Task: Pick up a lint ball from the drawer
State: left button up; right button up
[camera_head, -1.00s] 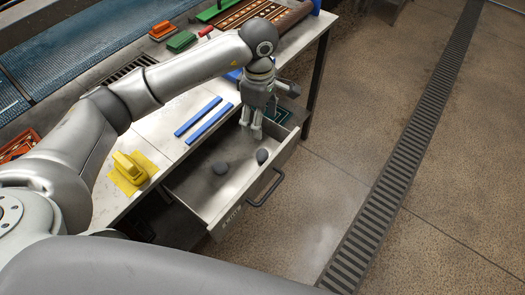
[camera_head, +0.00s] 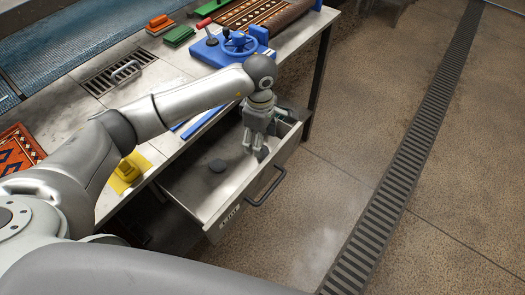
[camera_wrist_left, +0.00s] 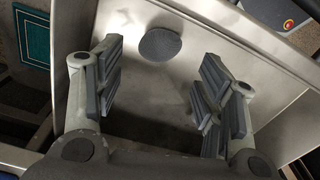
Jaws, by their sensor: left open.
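The drawer (camera_head: 193,201) is pulled out from under the table. My right gripper is not in view.
The drawer's front wall with a dark handle (camera_head: 268,190) stands close to the gripper. The table above bears a yellow block (camera_head: 130,168), a blue device with a wheel (camera_head: 236,43) and a metal grate (camera_head: 118,75). The floor at right is open.

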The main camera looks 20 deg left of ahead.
pick_arm(q)
jog(key=f, duration=0.3)
jog(key=f+p, duration=0.1)
jog(key=f, duration=0.1)
jog(key=shift+d, duration=0.3)
jog(key=shift+c, duration=0.4)
jog(key=c, duration=0.7)
